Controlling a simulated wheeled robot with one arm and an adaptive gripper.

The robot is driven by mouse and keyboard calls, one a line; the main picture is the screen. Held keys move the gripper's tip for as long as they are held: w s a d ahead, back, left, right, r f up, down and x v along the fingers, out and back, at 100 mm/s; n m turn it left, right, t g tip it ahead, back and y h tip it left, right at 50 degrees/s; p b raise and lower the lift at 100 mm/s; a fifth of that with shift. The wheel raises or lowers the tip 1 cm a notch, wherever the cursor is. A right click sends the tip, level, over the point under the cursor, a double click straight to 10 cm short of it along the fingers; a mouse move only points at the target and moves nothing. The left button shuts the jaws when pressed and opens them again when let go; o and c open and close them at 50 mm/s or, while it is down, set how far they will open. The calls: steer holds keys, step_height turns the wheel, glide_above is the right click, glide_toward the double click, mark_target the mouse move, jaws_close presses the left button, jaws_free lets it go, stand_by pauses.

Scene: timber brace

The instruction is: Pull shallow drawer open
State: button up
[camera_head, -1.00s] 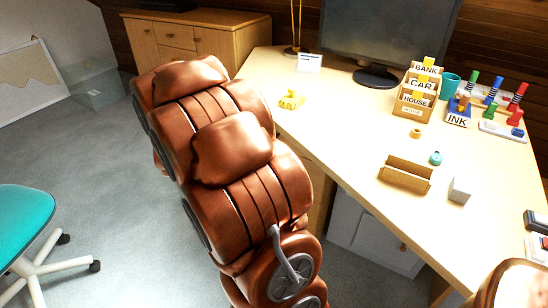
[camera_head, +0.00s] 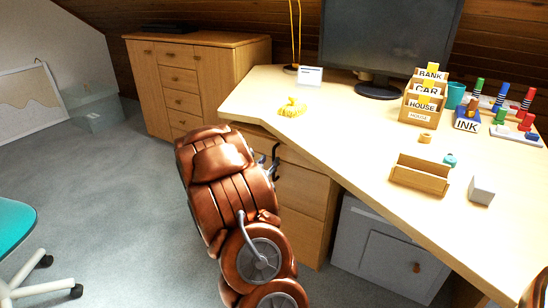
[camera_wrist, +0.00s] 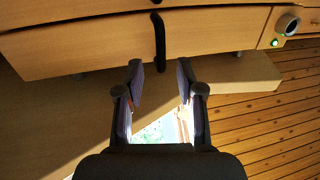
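The wooden drawer unit (camera_head: 300,190) stands under the desk, with its front partly hidden by my arm. In the wrist view a wide drawer front (camera_wrist: 90,45) has a black upright bar handle (camera_wrist: 159,42). A second black handle (camera_wrist: 155,2) is cut off at the top edge, on another front. I cannot tell which front is the shallow drawer. My gripper (camera_wrist: 161,75) is open, its two fingertips apart just below the first handle in the picture. The handle lines up with the gap, and no contact shows. In the head view my gripper (camera_head: 270,162) is by the unit's upper part.
The desk top (camera_head: 340,135) overhangs the unit and holds a letter holder (camera_head: 420,175), a monitor (camera_head: 390,40) and stamps. A grey cabinet (camera_head: 385,250) stands right of the unit. A teal chair (camera_head: 15,235) is at left. The floor between is clear.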

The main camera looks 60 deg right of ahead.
mark_target(274, 154)
steer(key=shift+b+x, duration=0.5)
steer(key=shift+x, duration=2.25)
jaws_close()
